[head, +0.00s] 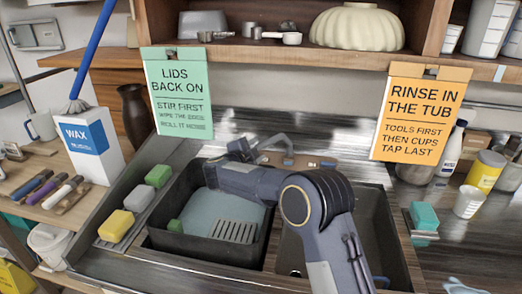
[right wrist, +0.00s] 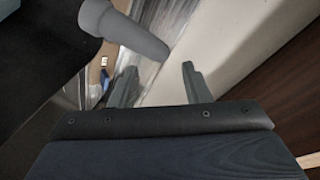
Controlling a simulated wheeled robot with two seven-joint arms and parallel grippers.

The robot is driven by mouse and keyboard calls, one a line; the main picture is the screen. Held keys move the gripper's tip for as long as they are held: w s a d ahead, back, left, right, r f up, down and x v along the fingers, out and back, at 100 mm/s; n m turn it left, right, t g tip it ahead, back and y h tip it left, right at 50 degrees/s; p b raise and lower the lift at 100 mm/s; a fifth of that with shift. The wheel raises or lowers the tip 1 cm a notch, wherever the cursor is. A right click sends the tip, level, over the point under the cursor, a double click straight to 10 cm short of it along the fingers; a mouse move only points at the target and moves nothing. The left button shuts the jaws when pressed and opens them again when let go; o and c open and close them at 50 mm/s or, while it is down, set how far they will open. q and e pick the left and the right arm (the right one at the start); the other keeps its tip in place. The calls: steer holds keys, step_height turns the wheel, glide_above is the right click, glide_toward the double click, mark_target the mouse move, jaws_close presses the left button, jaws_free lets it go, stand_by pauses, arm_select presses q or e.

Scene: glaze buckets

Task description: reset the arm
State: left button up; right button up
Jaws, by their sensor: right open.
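The right gripper's fingers are hard to make out there. In the right wrist view the right gripper (right wrist: 160,88) shows two separate grey fingers, open, with nothing held between them. A grey rounded pipe (right wrist: 125,30), which looks like the tap, passes close in front of the fingers at upper left. My left gripper is not in view.
A dark tub (head: 165,241) with bluish water stands in the left basin. Sponges (head: 117,226) line its left side. Two signs, green (head: 178,95) and orange (head: 420,112), hang from the shelf (head: 270,50). A yellow jar (head: 485,172) and a cup (head: 469,202) stand at right.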

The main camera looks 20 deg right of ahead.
steer(key=shift+v, duration=0.85)
steer(key=shift+w+d+r, duration=0.1)
steer(key=s+d+r+n+t+y, duration=0.1)
steer(key=d+r+n+t+y, duration=0.15)
steer(key=r, duration=0.25)
steer(key=s+d+r+n+t+y, duration=0.1)
steer(key=s+r+n+t+y, duration=0.15)
steer(key=r, duration=0.25)
steer(key=s+r+n+g+y, duration=0.1)
steer(key=s+r+n+y, duration=0.1)
steer(key=s+n+y, duration=0.7)
steer(key=s+f+n+g, duration=0.1)
steer(key=s+f+g, duration=0.2)
steer(key=s, duration=0.9)
steer(key=s+f+n+g, duration=0.1)
steer(key=s+f+g, duration=0.2)
steer(key=s+f, duration=0.5)
steer(key=s+f+n+g, duration=0.2)
steer(key=s+f+g, duration=0.2)
steer(key=s, duration=1.2)
step_height(320, 180, down, 3)
steer(key=shift+r, duration=0.1)
